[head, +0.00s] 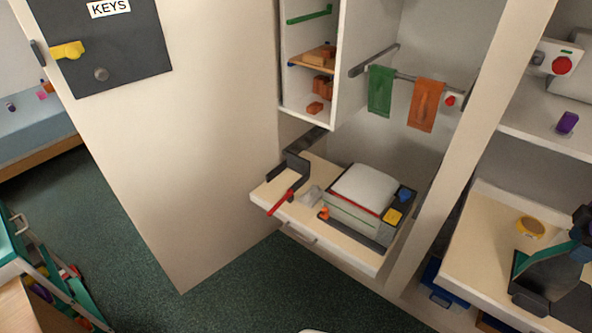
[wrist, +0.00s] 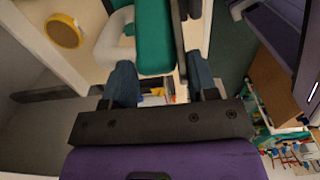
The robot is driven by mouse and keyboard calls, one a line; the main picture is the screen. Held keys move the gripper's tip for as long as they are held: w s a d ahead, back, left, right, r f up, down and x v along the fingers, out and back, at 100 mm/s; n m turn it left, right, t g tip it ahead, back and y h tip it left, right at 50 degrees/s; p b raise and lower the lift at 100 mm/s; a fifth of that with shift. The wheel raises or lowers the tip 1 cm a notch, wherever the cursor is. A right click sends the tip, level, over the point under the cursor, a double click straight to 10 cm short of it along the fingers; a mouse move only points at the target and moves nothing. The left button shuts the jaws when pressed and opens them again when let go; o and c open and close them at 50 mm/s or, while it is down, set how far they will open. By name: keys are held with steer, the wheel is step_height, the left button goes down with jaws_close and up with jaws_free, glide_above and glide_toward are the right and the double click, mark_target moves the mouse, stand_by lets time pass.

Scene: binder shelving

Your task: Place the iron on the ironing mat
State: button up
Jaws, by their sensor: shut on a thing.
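My gripper (wrist: 162,85) has its two blue fingers on either side of a green part, which appears to belong to the iron (wrist: 155,38). A pale grey-white curved piece (wrist: 113,38) shows beside the green part; I cannot tell if it is joined to it. In the head view my gripper (head: 548,272) is at the far right, over a cream surface, and hides most of what it holds. A green edge (head: 518,263) shows beside it. A white padded top (head: 365,187) lies on a grey box on the pulled-out board; I cannot tell if it is the ironing mat.
A yellow disc (head: 530,227) lies on the cream surface (head: 480,240) near my gripper. An upright panel (head: 440,190) separates this bay from the pulled-out board (head: 365,262). Green and orange cloths (head: 425,105) hang above. A green cart (head: 75,290) stands at the lower left.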

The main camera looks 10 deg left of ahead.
steer(key=shift+f, duration=0.5)
stand_by(0.9)
steer(key=o, duration=1.4)
steer(key=shift+r, duration=3.5)
